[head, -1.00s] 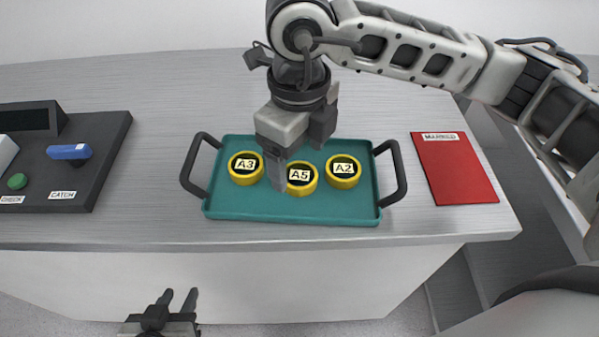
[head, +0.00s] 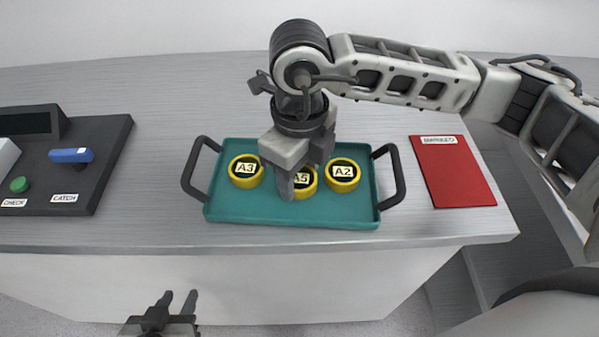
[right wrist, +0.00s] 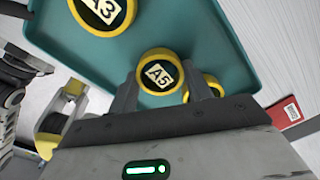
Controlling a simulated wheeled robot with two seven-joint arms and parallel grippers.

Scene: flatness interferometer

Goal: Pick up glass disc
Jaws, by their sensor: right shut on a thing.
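Three round discs with yellow rims and dark faces sit on the teal tray (head: 290,214). They are labelled A3 (head: 246,171), A5 (head: 306,183) and A2 (head: 343,175). My right gripper (head: 298,188) is down over the tray and shut on the middle disc, A5, one finger partly covering it in the head view. In the right wrist view disc A5 (right wrist: 158,72) lies between the two fingers, and disc A3 (right wrist: 102,12) is beyond it. My left gripper (head: 178,302) is open and empty, low in front of the table.
The tray has dark handles at both ends. A red mat (head: 455,178) labelled MARKED lies to its right. A dark instrument (head: 110,150) stands at the left, with a blue lever (head: 71,155) marked CATCH and a green CHECK button (head: 19,184). Bare table separates it from the tray.

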